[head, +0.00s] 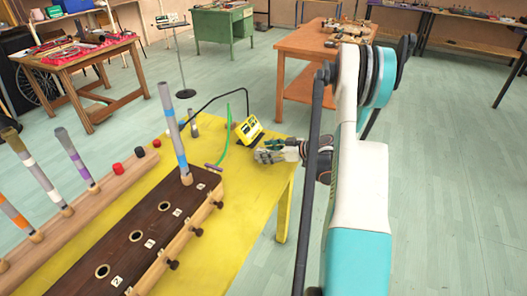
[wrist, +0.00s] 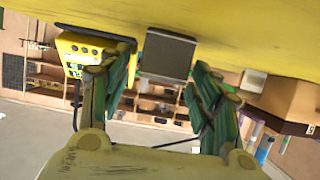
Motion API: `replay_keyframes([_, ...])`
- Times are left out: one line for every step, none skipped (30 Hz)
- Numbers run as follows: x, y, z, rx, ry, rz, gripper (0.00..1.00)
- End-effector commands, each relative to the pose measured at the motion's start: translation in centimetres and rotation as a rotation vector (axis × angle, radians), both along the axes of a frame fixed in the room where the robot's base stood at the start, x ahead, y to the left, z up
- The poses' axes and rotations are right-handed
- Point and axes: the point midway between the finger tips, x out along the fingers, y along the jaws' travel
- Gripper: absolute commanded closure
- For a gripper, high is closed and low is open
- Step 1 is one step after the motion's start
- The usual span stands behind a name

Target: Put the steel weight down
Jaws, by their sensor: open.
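The steel weight (wrist: 168,54) is a grey block in the wrist view, which shows the scene upside down. It rests against the yellow table top (wrist: 230,25). My gripper (wrist: 164,70) is open, with one green finger on each side of the weight and a narrow gap beside it. In the head view my gripper (head: 268,152) is low over the right end of the yellow table (head: 225,215). I cannot make out the weight there, as the fingers cover that spot.
A yellow box device (head: 249,129) stands close behind my gripper; it also shows in the wrist view (wrist: 85,50). A dark board with holes (head: 130,240) and upright tubes (head: 171,125) fill the left.

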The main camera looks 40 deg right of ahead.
Motion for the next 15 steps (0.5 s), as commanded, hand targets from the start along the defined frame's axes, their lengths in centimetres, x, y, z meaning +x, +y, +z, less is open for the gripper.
replay_keyframes([-1.0, -0.5, 0.8, 0.001, 0.0, -0.004, 0.43])
replay_keyframes([-1.5, -0.7, 1.0, 0.001, 0.0, -0.004, 0.43])
replay_keyframes([-2.2, -1.0, 1.4, 0.0, 0.0, -0.004, 0.43])
replay_keyframes([-2.8, -1.2, 1.6, 0.0, 0.0, -0.004, 0.43])
replay_keyframes([-3.3, -1.5, 1.9, 0.0, 0.0, -0.003, 0.43])
replay_keyframes([-4.0, -1.8, 2.2, 0.001, -0.001, -0.004, 0.43])
replay_keyframes([-4.6, -2.0, 2.4, 0.001, -0.001, -0.004, 0.43])
replay_keyframes([-5.1, -2.2, 2.6, 0.001, -0.001, -0.004, 0.43])
replay_keyframes([-5.7, -2.5, 2.9, 0.001, -0.001, -0.004, 0.43])
replay_keyframes([-6.1, -2.6, 3.1, 0.001, -0.001, -0.004, 0.43])
replay_keyframes([-6.5, -2.8, 3.2, 0.001, -0.001, -0.002, 0.43])
replay_keyframes([-7.0, -3.0, 3.4, 0.0, -0.001, -0.003, 0.43])
replay_keyframes([-7.3, -3.1, 3.5, 0.0, -0.001, -0.003, 0.43])
replay_keyframes([-7.6, -3.2, 3.6, 0.0, -0.001, -0.002, 0.43])
replay_keyframes([-7.9, -3.3, 3.8, 0.0, 0.0, -0.001, 0.43])
